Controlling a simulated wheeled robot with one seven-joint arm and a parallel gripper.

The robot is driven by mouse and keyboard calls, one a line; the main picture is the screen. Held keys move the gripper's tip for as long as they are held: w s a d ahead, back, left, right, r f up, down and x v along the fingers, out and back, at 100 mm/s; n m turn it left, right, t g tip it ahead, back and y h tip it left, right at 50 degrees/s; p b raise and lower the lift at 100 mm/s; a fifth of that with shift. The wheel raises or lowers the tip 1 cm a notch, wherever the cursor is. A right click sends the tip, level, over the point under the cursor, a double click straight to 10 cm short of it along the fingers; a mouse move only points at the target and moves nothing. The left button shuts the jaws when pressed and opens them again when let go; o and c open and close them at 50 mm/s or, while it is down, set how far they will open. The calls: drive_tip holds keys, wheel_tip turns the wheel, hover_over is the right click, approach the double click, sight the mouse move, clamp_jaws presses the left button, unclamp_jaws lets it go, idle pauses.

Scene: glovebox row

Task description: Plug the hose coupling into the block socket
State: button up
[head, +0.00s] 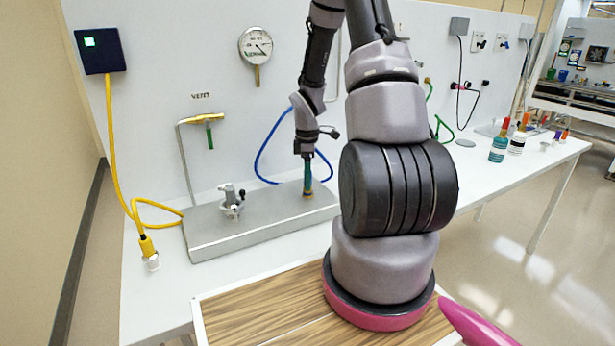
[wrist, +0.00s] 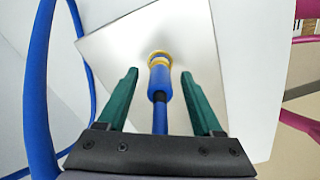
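The blue hose coupling (wrist: 159,82) stands between my gripper's fingers in the wrist view, its yellow-ringed end at the metal block (wrist: 118,45). A blue hose runs back from it toward my gripper. My gripper (wrist: 158,72) is open, with a clear gap between each green finger and the coupling. In the head view my gripper (head: 308,175) points down at the right part of the grey block (head: 265,228), just above a yellow ring (head: 307,193). The socket is mostly hidden by the coupling; I cannot tell how deep the coupling sits.
A small clamp-like fitting (head: 232,203) stands on the block's left part. A yellow cable (head: 113,150) hangs from a dark wall box (head: 100,50) to a yellow plug (head: 148,247) on the bench. Bottles (head: 498,150) stand far right.

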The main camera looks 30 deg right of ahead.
wheel_tip(320, 180, up, 11)
drive_tip(key=shift+f, duration=0.1)
idle(0.6)
idle(0.4)
drive_tip(key=s+a+r+m+t, duration=0.2)
drive_tip(key=s+a+r+m, duration=0.15)
drive_tip(key=r, duration=0.45)
drive_tip(key=s+a+r+m+t, duration=0.1)
drive_tip(key=s+a+r+m, duration=0.25)
drive_tip(key=r, duration=0.45)
drive_tip(key=s+a+r+m+t+y, duration=0.2)
drive_tip(key=s+a+r+m+t, duration=0.2)
drive_tip(key=s+r+m, duration=0.5)
drive_tip(key=s+a+m, duration=0.1)
drive_tip(key=s+a, duration=0.1)
drive_tip(key=s, duration=0.1)
drive_tip(key=shift+s+a, duration=0.2)
drive_tip(key=shift+s, duration=0.15)
